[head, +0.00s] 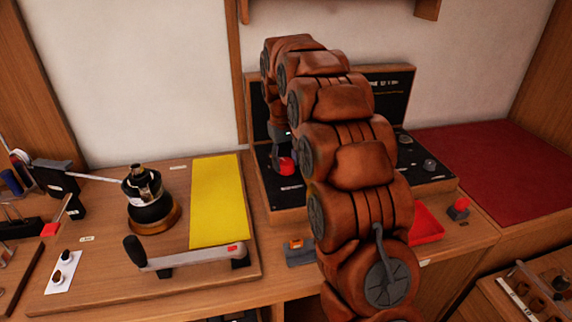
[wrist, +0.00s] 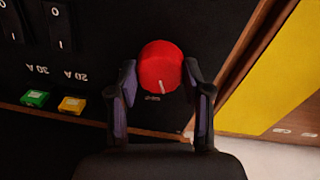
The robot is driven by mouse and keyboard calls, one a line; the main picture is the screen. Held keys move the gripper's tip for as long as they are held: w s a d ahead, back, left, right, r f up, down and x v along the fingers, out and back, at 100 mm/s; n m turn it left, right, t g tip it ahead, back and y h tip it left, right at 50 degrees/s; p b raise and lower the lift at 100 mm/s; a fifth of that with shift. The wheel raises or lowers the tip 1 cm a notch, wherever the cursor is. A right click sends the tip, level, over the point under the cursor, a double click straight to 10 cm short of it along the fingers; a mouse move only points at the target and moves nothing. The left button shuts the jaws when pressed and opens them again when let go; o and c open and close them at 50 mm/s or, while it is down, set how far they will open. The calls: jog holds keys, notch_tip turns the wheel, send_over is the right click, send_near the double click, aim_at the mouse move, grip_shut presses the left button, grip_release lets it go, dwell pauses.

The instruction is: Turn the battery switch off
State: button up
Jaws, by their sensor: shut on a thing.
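The battery switch is a round red knob (wrist: 160,66) with a white pointer line, on a black panel (wrist: 95,110). In the wrist view the line slants down toward the lower right. In the head view the knob (head: 287,166) shows at the left of the open panel case, partly behind my arm. My gripper (wrist: 159,74) has one finger on each side of the knob and is shut on it. In the head view my gripper (head: 279,150) comes down onto the knob from above, and my arm hides much of the case.
Rocker switches (wrist: 57,25) and green (wrist: 35,98) and yellow (wrist: 72,105) blocks sit near the knob. A yellow sheet (head: 218,200), a winch (head: 150,205) and a crank handle (head: 190,258) lie left. A red tray (head: 427,222) and a red-topped block (head: 459,207) are right.

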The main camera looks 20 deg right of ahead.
aim_at(284, 161)
jog(key=m+b, duration=0.1)
jog(key=m, duration=0.3)
jog(key=shift+m, duration=0.3)
jog(key=shift+b, duration=0.3)
jog(key=o, duration=1.2)
jog(key=shift+w+a+r, duration=0.1)
jog(key=shift+r, duration=1.7)
jog(key=shift+w+a+r, duration=0.1)
jog(key=shift+r, duration=1.85)
